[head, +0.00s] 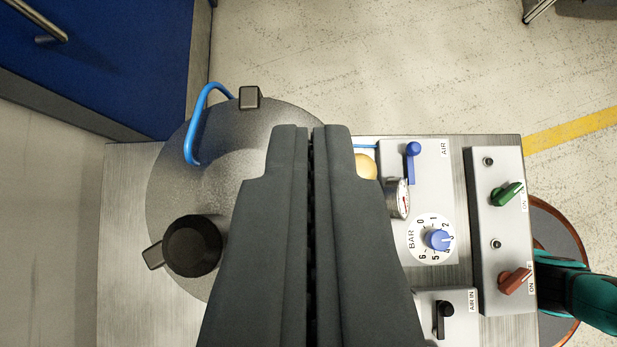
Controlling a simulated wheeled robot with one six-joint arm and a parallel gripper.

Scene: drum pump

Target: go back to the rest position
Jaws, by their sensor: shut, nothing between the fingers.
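My gripper (311,132) is in the lower middle of the head view. Its two dark grey fingers lie side by side with only a narrow dark slit between them, and nothing is held. It is over the right part of a round grey drum lid (235,150) and hides part of it. The lid carries a black round cap (192,246) at lower left, a small dark clamp (249,97) at the top and a blue hose (198,115). I cannot tell the gripper's height above the lid.
Right of my gripper is a panel with a blue AIR lever (412,160), a gauge (402,198), a blue BAR dial (437,239), a black AIR IN valve (443,318), a green switch (506,194) and a red switch (514,281). A blue cabinet (120,60) stands upper left. Floor (370,60) is clear above.

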